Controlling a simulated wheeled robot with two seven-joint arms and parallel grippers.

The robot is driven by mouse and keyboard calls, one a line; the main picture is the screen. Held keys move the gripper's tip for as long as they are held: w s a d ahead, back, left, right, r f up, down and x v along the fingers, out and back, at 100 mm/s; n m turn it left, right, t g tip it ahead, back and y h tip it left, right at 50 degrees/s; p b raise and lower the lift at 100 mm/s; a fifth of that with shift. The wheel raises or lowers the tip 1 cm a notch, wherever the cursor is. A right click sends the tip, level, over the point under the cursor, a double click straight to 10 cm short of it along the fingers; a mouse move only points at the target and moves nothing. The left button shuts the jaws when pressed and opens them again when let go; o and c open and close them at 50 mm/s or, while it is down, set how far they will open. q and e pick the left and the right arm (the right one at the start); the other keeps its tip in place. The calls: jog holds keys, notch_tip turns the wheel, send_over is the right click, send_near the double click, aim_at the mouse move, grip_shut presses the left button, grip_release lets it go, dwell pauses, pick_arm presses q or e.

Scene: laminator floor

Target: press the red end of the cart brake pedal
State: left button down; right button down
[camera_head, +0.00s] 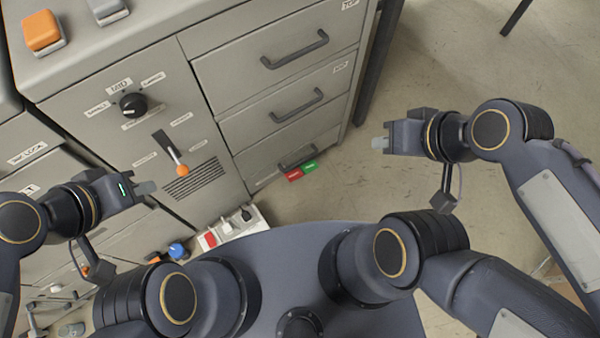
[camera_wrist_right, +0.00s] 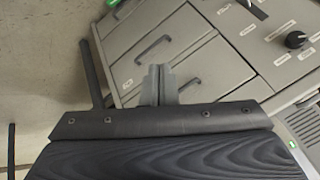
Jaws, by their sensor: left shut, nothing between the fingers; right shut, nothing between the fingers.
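The brake pedal is at the floor by the foot of the grey drawer cabinet in the head view. Its red end (camera_head: 293,174) is on the left and its green end (camera_head: 310,167) on the right. A green piece, likely the pedal's green end (camera_wrist_right: 113,3), is cut off at the top of the right wrist view; the red end does not show there. My right gripper (camera_head: 380,143) is shut and empty, to the right of the pedal and apart from it. It also shows in the right wrist view (camera_wrist_right: 158,82). My left gripper (camera_head: 146,188) is shut and empty, left of the pedal.
The cabinet (camera_head: 225,75) has drawers with dark handles, a black knob (camera_head: 133,104) and an orange-tipped lever (camera_head: 181,169). A power strip (camera_head: 232,228) with a red switch lies left of the pedal. The floor (camera_head: 440,60) right of the pedal is clear.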

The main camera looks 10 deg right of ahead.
jog(key=shift+a, duration=0.1)
jog(key=w+d+f+n+t+h+b, duration=0.1)
jog(key=w+d+f+b, duration=0.3)
jog(key=w+f, duration=0.45)
jog(key=w+d+f+n+t+h+b, duration=0.1)
jog(key=w+d+f+b, duration=0.1)
jog(key=w+f+b, duration=0.65)
jog(key=w+d+f+n+h+b, duration=0.1)
jog(key=w+d+f+b, duration=0.4)
jog(key=f, duration=0.6)
jog(key=w+a+f+n+t+y+b, duration=0.1)
jog(key=w+f+b, duration=0.2)
jog(key=f, duration=0.8)
jog(key=w+a+f+n+t+y+b, duration=0.1)
jog(key=w+a+f+b, duration=0.15)
jog(key=f, duration=0.85)
jog(key=s+a+f+t+y+b, duration=0.1)
jog(key=s+a+f+b, duration=0.1)
jog(key=f, duration=0.6)
jog(key=s+a+f+t+y+b, duration=0.1)
jog(key=s+a+f+b, duration=0.1)
jog(key=a+f+b, duration=0.3)
jog(key=s+a+f+t+y+b, duration=0.1)
jog(key=a+f+b, duration=0.3)
jog(key=f, duration=0.9)
jog(key=shift+s+t+y, duration=0.3)
jog(key=shift+s+t, duration=0.3)
jog(key=shift+s, duration=0.25)
jog(key=shift+a, duration=0.1)
